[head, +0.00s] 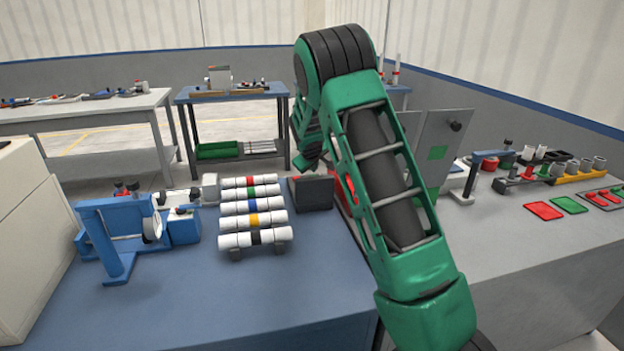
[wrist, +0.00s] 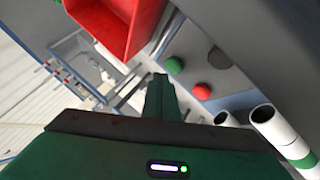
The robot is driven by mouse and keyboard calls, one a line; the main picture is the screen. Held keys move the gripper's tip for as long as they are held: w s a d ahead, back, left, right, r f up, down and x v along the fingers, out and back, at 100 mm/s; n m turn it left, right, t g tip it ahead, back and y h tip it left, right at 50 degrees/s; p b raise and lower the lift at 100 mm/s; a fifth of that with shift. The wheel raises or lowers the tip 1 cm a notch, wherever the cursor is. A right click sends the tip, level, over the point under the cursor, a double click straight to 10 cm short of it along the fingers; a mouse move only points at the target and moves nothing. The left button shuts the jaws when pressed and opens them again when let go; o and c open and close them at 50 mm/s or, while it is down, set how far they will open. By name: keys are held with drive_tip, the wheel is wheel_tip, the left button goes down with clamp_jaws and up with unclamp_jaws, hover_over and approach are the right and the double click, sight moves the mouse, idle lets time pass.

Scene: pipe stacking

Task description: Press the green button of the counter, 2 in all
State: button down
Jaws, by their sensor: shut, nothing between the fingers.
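In the wrist view, a round green button (wrist: 175,65) and a round red button (wrist: 203,90) stand out from a dark grey unit, which I take for the counter. My gripper (wrist: 158,78) is shut and empty, its fingertips just left of the green button in the picture. I cannot tell whether they touch it. In the head view, a dark grey box (head: 313,193) sits on the blue table under the end of my arm. The buttons cannot be made out there, and my arm covers part of that area.
White pipes with coloured bands (head: 253,220) lie on a rack left of the box. A blue fixture (head: 115,235) stands further left. A red bin (wrist: 112,22) is close in the wrist view. Red and green plates (head: 543,210) lie on the grey table at right.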

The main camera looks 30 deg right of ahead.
drive_tip(key=shift+r, duration=2.5)
